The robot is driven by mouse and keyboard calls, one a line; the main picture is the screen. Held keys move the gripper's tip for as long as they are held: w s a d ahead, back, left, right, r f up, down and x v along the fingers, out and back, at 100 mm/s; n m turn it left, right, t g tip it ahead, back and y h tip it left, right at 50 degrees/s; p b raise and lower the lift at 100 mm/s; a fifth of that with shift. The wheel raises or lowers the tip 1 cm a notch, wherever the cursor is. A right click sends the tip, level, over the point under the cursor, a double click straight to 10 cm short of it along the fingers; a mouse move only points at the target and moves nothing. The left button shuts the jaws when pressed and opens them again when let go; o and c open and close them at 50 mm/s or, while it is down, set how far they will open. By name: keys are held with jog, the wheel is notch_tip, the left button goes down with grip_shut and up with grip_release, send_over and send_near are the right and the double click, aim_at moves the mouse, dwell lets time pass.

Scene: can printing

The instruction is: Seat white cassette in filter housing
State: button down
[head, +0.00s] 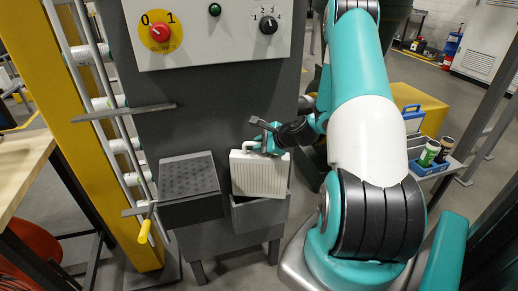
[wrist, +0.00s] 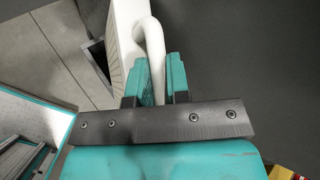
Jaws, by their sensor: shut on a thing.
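The white cassette (head: 259,174) is a ribbed block with a curved white handle on top. It stands upright at the right-hand opening of the grey filter housing (head: 259,215), its lower edge behind or at the housing's front wall. How deep it sits is hidden. My gripper (head: 268,141) comes from the right and is shut on the cassette's handle. In the wrist view the teal fingers (wrist: 157,82) close around the handle (wrist: 152,48), with the cassette's ribbed face (wrist: 118,45) at the left.
A dark perforated lid or box (head: 189,176) sits left of the cassette. A control panel (head: 215,30) with a red knob is above. A yellow-handled lever (head: 145,230) and pipes stand left. A blue tray (head: 428,167) with cans is at the right.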

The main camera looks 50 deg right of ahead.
jog(key=shift+s+d+r, duration=0.15)
jog(key=shift+d+r, duration=0.05)
jog(key=shift+a+f, duration=0.15)
jog(key=shift+f, duration=0.1)
jog(key=c, duration=1.1)
grip_release()
